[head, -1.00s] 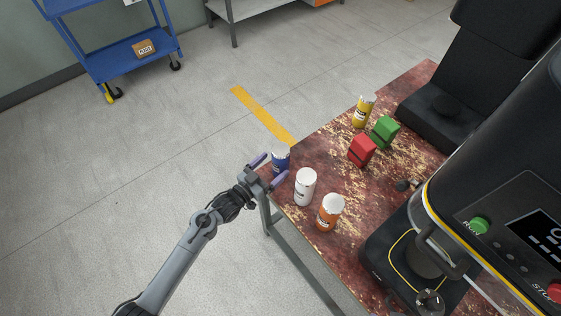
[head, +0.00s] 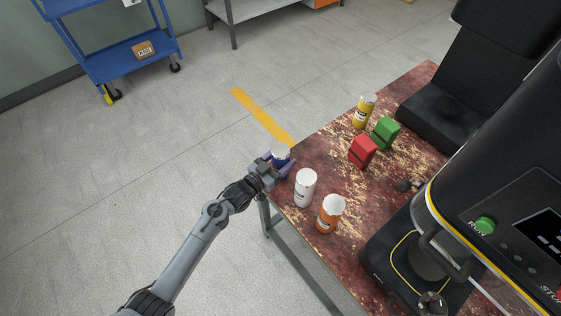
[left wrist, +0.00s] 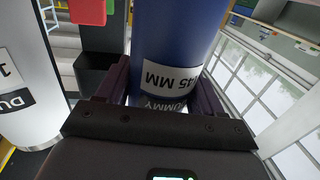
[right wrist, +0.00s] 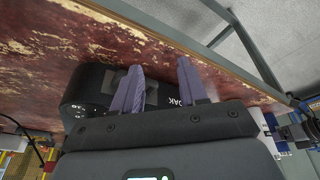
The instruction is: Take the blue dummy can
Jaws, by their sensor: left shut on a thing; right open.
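The blue dummy can (head: 281,156) stands at the near left edge of the worn red-brown table (head: 330,158). My left gripper (head: 279,167) is shut on it, with a purple finger on each side. In the left wrist view the blue can (left wrist: 176,45) fills the space between the fingers, its white label facing the camera. My right gripper (right wrist: 160,92) is not in the head view. In the right wrist view its purple fingers are apart, with a black object (right wrist: 95,92) behind them.
A white can (head: 305,188) stands close to the left gripper, with an orange can (head: 330,214) beyond it. A yellow can (head: 363,112), a red block (head: 362,151) and a green block (head: 385,132) stand farther back. The black seamer (head: 490,190) fills the right side.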

